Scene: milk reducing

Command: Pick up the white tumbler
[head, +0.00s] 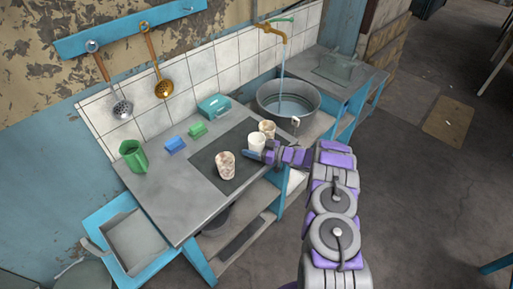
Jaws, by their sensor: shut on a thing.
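The white tumbler (257,142) stands upright at the right part of the counter. My gripper (256,153) reaches in from the right, with its fingers at the lower part of the tumbler, shut on it. The fingers hide the tumbler's base, so I cannot tell if it touches the counter. A beige tumbler (267,129) stands close behind it. A speckled brownish tumbler (225,165) stands apart, to the left and nearer the front edge.
The counter (180,195) also holds a green jug (132,156), a blue block (175,145), a green block (197,130) and a teal box (214,107). A metal basin (289,101) under a running tap (280,30) lies right. The counter's front left is clear.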

